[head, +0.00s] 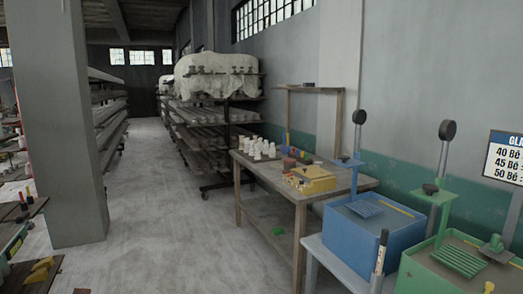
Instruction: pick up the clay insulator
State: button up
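Several small white pieces (258,148) stand upright in a group at the far left end of a wooden table (333,190). They have the look of insulators, but they are too small to tell for sure. Similar small grey pieces (222,71) stand on the upper shelf of a rack behind. I cannot tell which one is the clay insulator. My gripper does not show in this view.
A blue bin (352,238) and a green bin (420,275) stand at the front right. A grey pillar (65,130) stands at left. Shelved racks (205,125) fill the back. The floor (165,220) between is mostly open; a green object (278,231) lies under the table.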

aim_at(266, 146)
jog(key=u, duration=0.3)
jog(key=i, duration=1.5)
jog(key=u, duration=0.5)
jog(key=i, duration=3.85)
jog(key=z, duration=0.9)
jog(key=i, duration=1.35)
jog(key=z, duration=1)
jog(key=i, duration=0.95)
jog(key=z, duration=0.4)
